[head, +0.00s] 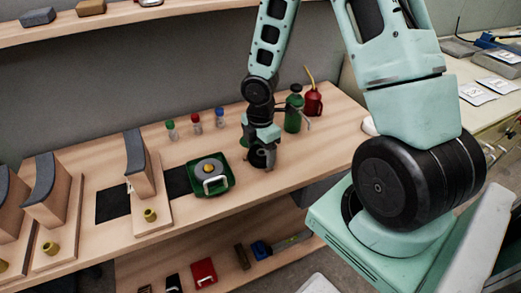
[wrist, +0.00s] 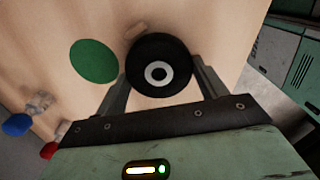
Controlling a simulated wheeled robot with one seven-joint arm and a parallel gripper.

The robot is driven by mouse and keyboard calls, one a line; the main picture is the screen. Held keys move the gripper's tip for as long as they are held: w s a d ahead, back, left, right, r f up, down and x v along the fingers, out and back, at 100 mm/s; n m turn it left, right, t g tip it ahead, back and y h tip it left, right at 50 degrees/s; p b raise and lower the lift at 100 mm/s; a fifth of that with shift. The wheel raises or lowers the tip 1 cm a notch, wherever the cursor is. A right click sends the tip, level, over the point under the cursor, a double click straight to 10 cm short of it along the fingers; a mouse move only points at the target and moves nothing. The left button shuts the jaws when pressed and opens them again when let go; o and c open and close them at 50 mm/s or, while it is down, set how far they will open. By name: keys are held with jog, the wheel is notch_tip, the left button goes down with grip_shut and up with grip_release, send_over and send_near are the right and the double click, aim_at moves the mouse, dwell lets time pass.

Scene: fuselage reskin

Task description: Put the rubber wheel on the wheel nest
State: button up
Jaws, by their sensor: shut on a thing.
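The rubber wheel (wrist: 176,90) is black with a white ring at its hub. In the wrist view it sits between the two fingers of my gripper (wrist: 158,75), which is shut on it. In the head view my gripper (head: 262,158) is low over the bench, with a dark round shape between its fingers. A flat-looking green disc (wrist: 94,61) shows just left of the wheel in the wrist view. I cannot tell whether this disc is the wheel nest. The wheel's underside and its gap to the bench are hidden.
A green tray (head: 226,184) with a grey disc stands left of my gripper. Several small capped bottles (head: 196,123) stand behind left. A green can (head: 293,116) and red oil can (head: 313,103) are behind right. Curved wooden forms (head: 52,195) stand far left.

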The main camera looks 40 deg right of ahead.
aim_at(261, 153)
jog(key=shift+s+f+b, duration=0.2)
jog(key=shift+f+b, duration=0.1)
jog(key=shift+f, duration=0.3)
jog(key=o, duration=1)
jog(key=shift+o, duration=0.7)
jog(key=shift+s+f, duration=0.1)
jog(key=shift+f, duration=0.05)
notch_tip(261, 153, up, 13)
jog(key=p, duration=0.5)
jog(key=s+a+r+m, duration=0.4)
jog(key=s+a, duration=0.4)
jog(key=a, duration=0.3)
jog(key=s+a+r+m, duration=0.5)
jog(key=s+a+r, duration=0.2)
jog(key=s+a, duration=0.2)
jog(key=shift+a+r+m+y, duration=0.15)
jog(key=shift+a+m+y, duration=0.15)
jog(key=shift+a, duration=0.75)
